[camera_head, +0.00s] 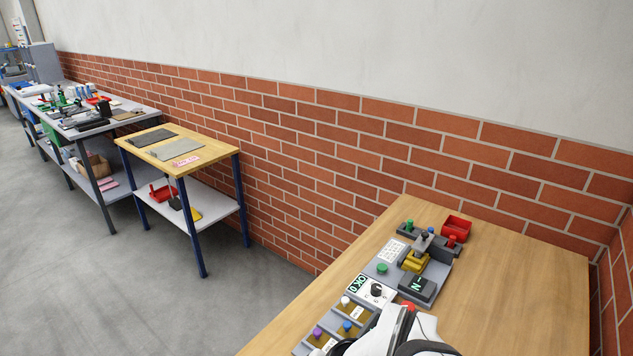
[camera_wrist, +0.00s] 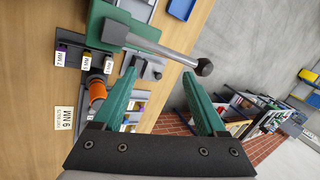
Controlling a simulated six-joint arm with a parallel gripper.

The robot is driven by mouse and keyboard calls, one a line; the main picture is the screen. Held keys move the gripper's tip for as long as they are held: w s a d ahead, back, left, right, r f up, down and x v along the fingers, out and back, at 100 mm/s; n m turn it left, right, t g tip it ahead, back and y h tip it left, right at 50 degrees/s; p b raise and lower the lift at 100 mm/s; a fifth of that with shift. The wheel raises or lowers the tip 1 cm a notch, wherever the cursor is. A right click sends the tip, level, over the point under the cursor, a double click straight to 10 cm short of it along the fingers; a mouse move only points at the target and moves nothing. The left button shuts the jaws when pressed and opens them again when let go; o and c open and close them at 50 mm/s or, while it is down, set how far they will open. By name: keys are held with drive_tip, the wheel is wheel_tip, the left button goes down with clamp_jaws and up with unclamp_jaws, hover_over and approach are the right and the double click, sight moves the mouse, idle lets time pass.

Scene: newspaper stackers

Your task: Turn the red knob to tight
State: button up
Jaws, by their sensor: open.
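A small red knob-like part (camera_head: 452,240) stands on the right of the grey fixture on the wooden bench. Another red part (camera_head: 409,306) shows just above my white arm and is partly hidden by it. I cannot tell which is the task's red knob. In the wrist view an orange knob-like part (camera_wrist: 97,91) sits left of my gripper (camera_wrist: 158,72), outside the jaws. My gripper has green fingers, spread apart. A grey bar with a black ball end (camera_wrist: 204,67) crosses beyond the fingertips. No tight marking is readable.
The wooden bench (camera_head: 530,270) is bare on its right side. A red bin (camera_head: 457,227) stands at the back, near the brick wall. A green knob (camera_head: 382,268), a black dial (camera_head: 376,290) and a label reading 9 NM (camera_wrist: 64,119) are close by.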

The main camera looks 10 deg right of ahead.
drive_tip(key=w+d+r+t+h, duration=0.15)
drive_tip(key=w+t, duration=0.25)
drive_tip(key=w, duration=1)
drive_tip(key=m+g+h, duration=0.1)
drive_tip(key=m+h, duration=0.4)
drive_tip(key=h, duration=0.5)
hover_over(406, 306)
drive_tip(key=s+a, duration=0.7)
drive_tip(key=a, duration=0.2)
wheel_tip(406, 306, down, 10)
drive_tip(key=x, duration=1.5)
drive_tip(key=shift+s+d+f, duration=0.2)
drive_tip(key=shift+s+d, duration=0.05)
drive_tip(key=shift+s, duration=0.05)
clamp_jaws()
